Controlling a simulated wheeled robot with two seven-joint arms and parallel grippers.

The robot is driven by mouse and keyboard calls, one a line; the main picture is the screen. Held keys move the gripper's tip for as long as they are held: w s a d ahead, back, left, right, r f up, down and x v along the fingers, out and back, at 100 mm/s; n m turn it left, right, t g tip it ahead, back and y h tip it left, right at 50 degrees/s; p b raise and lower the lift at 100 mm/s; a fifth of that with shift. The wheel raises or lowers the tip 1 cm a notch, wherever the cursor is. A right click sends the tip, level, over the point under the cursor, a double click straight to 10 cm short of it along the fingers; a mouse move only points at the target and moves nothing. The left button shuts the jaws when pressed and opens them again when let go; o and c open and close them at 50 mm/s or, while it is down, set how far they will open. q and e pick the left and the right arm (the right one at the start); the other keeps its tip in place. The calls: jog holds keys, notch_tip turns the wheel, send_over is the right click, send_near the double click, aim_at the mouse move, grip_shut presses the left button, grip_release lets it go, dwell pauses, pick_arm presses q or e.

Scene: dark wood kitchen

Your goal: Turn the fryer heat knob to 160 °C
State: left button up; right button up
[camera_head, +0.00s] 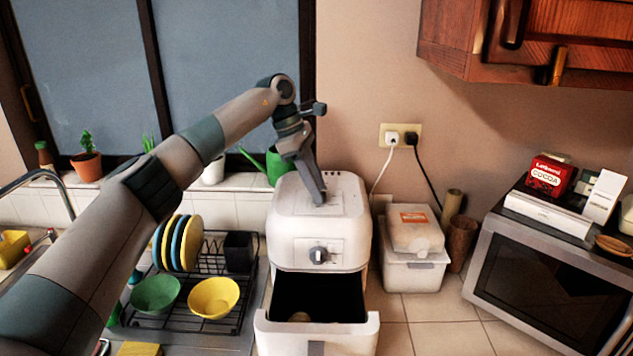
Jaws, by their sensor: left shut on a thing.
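The white fryer (345,235) stands on the counter with its front drawer (345,335) pulled out. A grey and white knob (318,255) sits on its front panel. My left gripper (319,198) points down onto the fryer's top, where printed marks show. It is shut on a small part there, which looks like a top knob; the fingers hide it. I cannot read a temperature or the knob's angle. My right gripper is not in view.
A rack (215,310) with plates and bowls is left of the fryer. A lidded white container (413,262) stands close on its right, and a microwave (540,280) is farther right. A green watering can (277,165) is behind. The drawer juts forward.

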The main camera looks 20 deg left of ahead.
pick_arm(q)
jog(key=shift+w+r+m+g+p, duration=0.15)
jog(key=shift+m+g+p, duration=0.75)
jog(key=shift+m, duration=1)
jog(key=o, duration=1)
